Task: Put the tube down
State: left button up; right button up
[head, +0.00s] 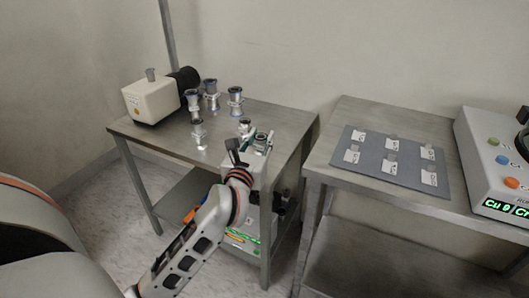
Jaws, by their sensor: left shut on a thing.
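My left gripper (240,147) is at the front right part of the left metal table, beside a pale upright device (260,172) with a metal port on top. It is shut on a metal tube (245,127), which shows small just above the fingers; the grip itself is partly hidden. I cannot tell whether the tube touches the device or the table. Other metal flanged tube pieces stand upright on the table, one at the back (235,101) and one nearer the front (198,132). My right gripper is not in view.
A cream box-shaped instrument (155,100) with a black end stands at the left table's back left. The right table (385,108) holds a grey mat (376,172) with several labelled small pieces and a device with coloured buttons (493,165). The left table's front left is clear.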

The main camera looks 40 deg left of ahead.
aim_at(260, 152)
pick_arm(q)
notch_tip(260, 152, down, 4)
jog(key=shift+b, duration=0.75)
jog(key=shift+f, duration=0.3)
jog(key=shift+r, duration=0.3)
jog(key=shift+f, duration=0.1)
jog(key=o, duration=1.2)
jog(key=shift+f, duration=0.1)
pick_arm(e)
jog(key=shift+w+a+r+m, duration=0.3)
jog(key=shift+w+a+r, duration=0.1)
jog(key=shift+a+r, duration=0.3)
